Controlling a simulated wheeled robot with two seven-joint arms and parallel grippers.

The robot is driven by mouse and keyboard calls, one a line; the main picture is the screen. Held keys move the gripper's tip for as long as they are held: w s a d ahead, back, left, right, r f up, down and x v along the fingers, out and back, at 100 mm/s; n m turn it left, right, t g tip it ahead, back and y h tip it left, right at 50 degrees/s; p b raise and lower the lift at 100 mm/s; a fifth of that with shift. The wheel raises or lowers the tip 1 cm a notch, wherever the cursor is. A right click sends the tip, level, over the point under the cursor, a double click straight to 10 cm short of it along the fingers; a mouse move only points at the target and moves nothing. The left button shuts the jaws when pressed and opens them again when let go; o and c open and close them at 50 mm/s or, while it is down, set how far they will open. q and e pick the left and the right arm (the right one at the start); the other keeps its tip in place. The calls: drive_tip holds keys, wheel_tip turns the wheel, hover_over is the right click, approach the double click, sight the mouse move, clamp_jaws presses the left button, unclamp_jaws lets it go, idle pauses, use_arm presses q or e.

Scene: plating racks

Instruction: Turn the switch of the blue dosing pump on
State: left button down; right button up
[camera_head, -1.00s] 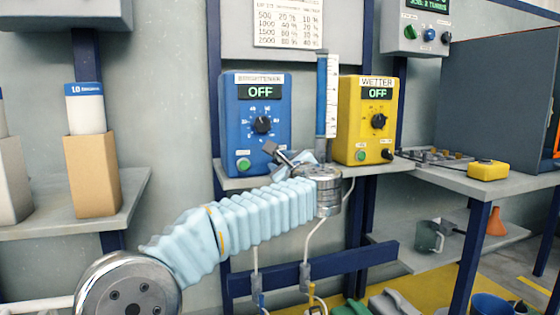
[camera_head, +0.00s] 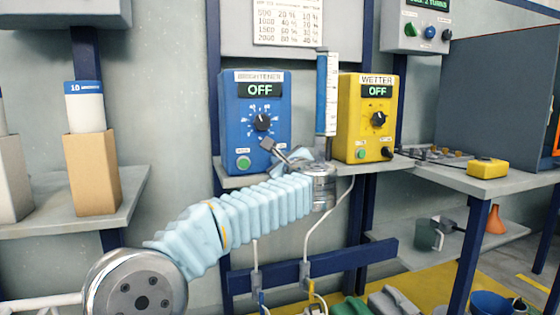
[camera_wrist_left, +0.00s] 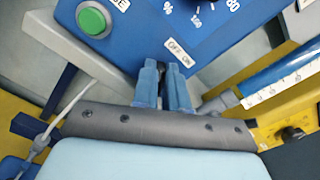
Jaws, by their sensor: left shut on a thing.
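The blue dosing pump (camera_head: 236,132) stands on a grey shelf with its display (camera_head: 262,90) reading OFF. It has a dark dial (camera_head: 262,123) and a green button (camera_head: 243,162), which also shows in the left wrist view (camera_wrist_left: 92,19). My left gripper (camera_head: 284,157) is at the pump's lower right front. In the left wrist view its two blue fingers (camera_wrist_left: 168,72) are closed around a small dark switch just below the OFF/ON label (camera_wrist_left: 179,53). The fingers hide most of the switch, so its position cannot be told. My right gripper is not in view.
A yellow pump (camera_head: 350,125) marked WETTER, also reading OFF, stands to the right. A blue graduated tube (camera_head: 327,95) rises between the pumps, close to my left wrist. The grey shelf edge (camera_head: 232,183) runs below the gripper.

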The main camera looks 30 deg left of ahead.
use_arm(q)
drive_tip(key=shift+w+d+m+p, duration=0.2)
drive_tip(key=shift+m+p, duration=0.5)
drive_tip(key=shift+m, duration=1.6)
drive_tip(key=shift+w+d+m+p, duration=0.2)
drive_tip(key=shift+m+p, duration=0.5)
drive_tip(key=shift+m, duration=1.6)
drive_tip(key=shift+w+d+m+p, duration=0.15)
drive_tip(key=shift+m+p, duration=0.55)
drive_tip(key=shift+m, duration=1.6)
drive_tip(key=shift+f, duration=0.1)
drive_tip(key=c, duration=1.2)
unclamp_jaws()
drive_tip(key=shift+o, duration=0.2)
drive_tip(key=v, duration=1.3)
drive_tip(key=shift+s+d+b, duration=0.2)
drive_tip(key=shift+s+b, duration=0.05)
drive_tip(key=shift+b, duration=0.2)
